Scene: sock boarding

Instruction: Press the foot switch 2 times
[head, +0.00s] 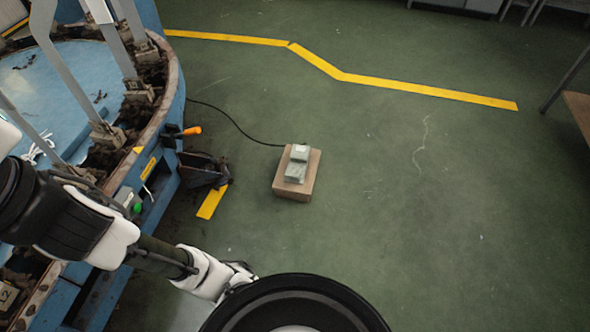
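The foot switch (297,163) is a small grey-green box with a paler raised top. It sits on a brown block (292,190) on the green floor, near the middle of the head view. A black cable runs from it to the left toward the round blue machine. My arm reaches in from the left, and its end, with my gripper (240,273), is low in the view, below and left of the switch and apart from it. A black round part at the bottom edge partly hides it. The fingertips cannot be made out, so its opening cannot be told.
The blue machine (174,105) with a rusty rim and upright metal posts fills the left side. A dark bracket (203,170) juts from its side near the floor. Yellow lines (400,84) mark the floor. The floor right of the switch is clear.

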